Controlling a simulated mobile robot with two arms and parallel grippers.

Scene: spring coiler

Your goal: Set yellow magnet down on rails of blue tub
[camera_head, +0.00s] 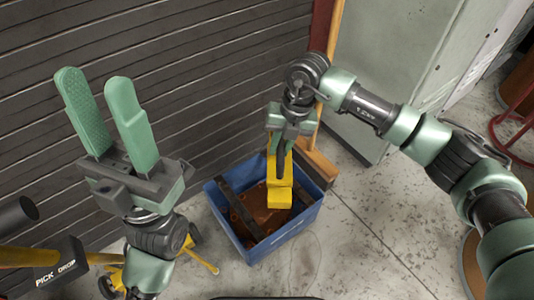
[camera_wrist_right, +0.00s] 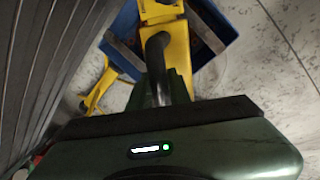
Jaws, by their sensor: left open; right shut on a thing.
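The yellow magnet (camera_head: 280,190) hangs from my right gripper (camera_head: 288,135), which is shut on its upper part. Its lower block is over the middle of the blue tub (camera_head: 285,238), between the two dark rails (camera_head: 237,212). I cannot tell whether it touches them. The wrist view shows the yellow magnet (camera_wrist_right: 160,12) beyond the gripper, with a dark curved bar in front of it, and part of the blue tub (camera_wrist_right: 212,25). My left gripper (camera_head: 93,77) is open and empty, raised left of the tub.
Rust-brown material (camera_head: 262,205) lies inside the tub. A dark slatted wall (camera_head: 200,80) stands behind, a grey cabinet (camera_head: 395,60) at the back right. A yellow stand (camera_head: 205,255) is left of the tub. The concrete floor (camera_head: 360,235) to the right is clear.

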